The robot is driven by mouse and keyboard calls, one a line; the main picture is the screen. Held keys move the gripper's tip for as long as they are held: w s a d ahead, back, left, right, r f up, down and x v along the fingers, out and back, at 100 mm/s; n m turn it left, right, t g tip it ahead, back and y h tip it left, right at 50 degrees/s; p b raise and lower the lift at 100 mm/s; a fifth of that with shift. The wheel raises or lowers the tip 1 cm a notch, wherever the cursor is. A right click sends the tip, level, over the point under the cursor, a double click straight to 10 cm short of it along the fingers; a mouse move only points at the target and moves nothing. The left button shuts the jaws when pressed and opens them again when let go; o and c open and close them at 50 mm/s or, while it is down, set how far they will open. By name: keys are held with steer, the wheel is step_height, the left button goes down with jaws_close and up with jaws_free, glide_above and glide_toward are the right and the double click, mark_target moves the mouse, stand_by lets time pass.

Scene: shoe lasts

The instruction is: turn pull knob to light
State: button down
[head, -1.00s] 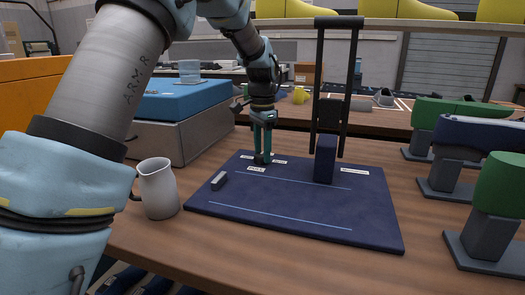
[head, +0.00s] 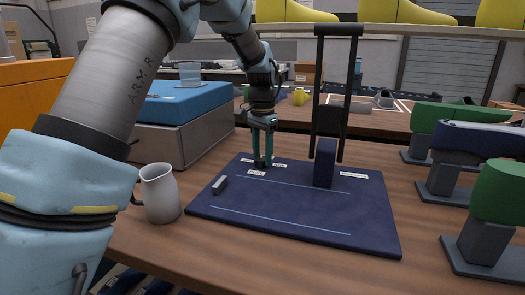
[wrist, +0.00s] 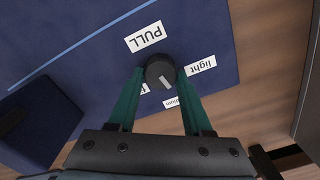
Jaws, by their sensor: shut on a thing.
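The pull knob (wrist: 160,73) is a dark round knob with a pale pointer line, standing on the dark blue board (head: 290,220). Around it are white labels: "PULL" (wrist: 146,37), "light" (wrist: 200,65) and two partly hidden ones. In the wrist view the pointer runs toward the lower right, near a partly hidden label (wrist: 171,102), not at "light". My gripper (head: 262,163) points down at the board's far left part, its teal fingers shut on the knob's two sides. In the head view the fingers mostly hide the knob.
A dark blue block (head: 325,163) and a tall black frame (head: 316,90) stand right of my gripper. A small grey block (head: 219,185) lies on the board's left. A white pitcher (head: 160,193) stands left of the board. Green and blue shoe lasts (head: 495,195) stand at right.

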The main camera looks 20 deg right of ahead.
mark_target(261, 157)
steer(key=n+p, duration=0.2)
steer(key=n, duration=0.2)
steer(key=shift+w+r+n+p, duration=0.1)
steer(key=shift+r+n+p, duration=0.05)
steer(key=shift+n+p, duration=0.15)
steer(key=shift+w+a+n+p, duration=0.1)
steer(key=shift+n+p, duration=1)
steer(key=shift+n, duration=1.4)
steer(key=shift+c, duration=1.6)
jaws_free()
step_height(261, 157, up, 11)
steer(key=b, duration=0.1)
steer(key=shift+f, duration=0.2)
